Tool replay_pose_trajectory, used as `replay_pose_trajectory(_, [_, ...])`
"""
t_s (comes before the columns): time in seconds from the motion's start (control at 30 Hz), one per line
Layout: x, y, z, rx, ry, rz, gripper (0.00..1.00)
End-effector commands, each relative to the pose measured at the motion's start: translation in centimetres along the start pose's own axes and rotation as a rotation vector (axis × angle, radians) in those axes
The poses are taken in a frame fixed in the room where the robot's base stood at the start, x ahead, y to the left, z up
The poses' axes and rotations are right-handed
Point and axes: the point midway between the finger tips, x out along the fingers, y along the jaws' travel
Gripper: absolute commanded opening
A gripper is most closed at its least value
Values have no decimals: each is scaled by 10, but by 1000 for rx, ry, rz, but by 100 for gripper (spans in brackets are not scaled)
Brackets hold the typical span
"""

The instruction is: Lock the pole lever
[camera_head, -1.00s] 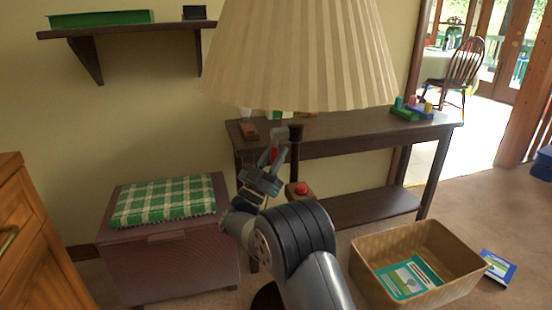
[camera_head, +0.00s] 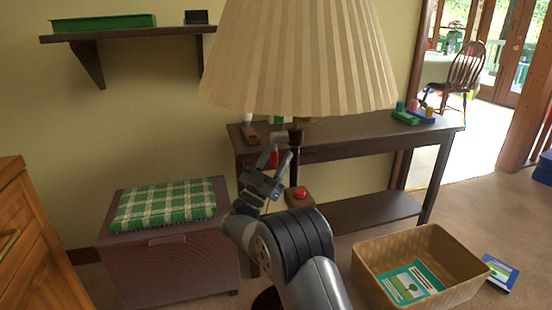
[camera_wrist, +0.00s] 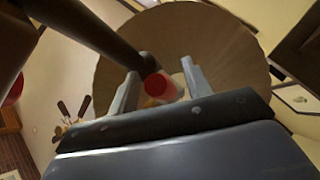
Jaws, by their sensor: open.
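The floor lamp's dark pole (camera_head: 297,140) stands below its pleated shade (camera_head: 300,60); the pole also crosses the upper left of the wrist view (camera_wrist: 105,35). A small red-ended part (camera_head: 274,158), apparently the lever, hangs just left of the pole. In the wrist view a red end (camera_wrist: 157,86) shows between the fingers, with pale and yellow shapes behind it. My gripper (camera_head: 281,156) is open and points up at this part, left of the pole. Its two fingers (camera_wrist: 158,88) stand either side of the red end in the picture; I cannot tell whether they touch it.
A red knob (camera_head: 301,192) sits on a brown bracket right of my gripper. A dark console table (camera_head: 350,138) stands behind the lamp. A chest with a checked cushion (camera_head: 165,203) is at left, and a wicker basket (camera_head: 450,290) at right. The shade hangs close above.

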Motion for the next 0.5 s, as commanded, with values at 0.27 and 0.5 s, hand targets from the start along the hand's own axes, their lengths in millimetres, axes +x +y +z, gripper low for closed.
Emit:
replay_pose_trajectory(0.27, [-9, -1, 0, -2, -2, -4, 47])
replay_pose_trajectory(0.5, [-53, -2, -1, -2, -2, -6, 47])
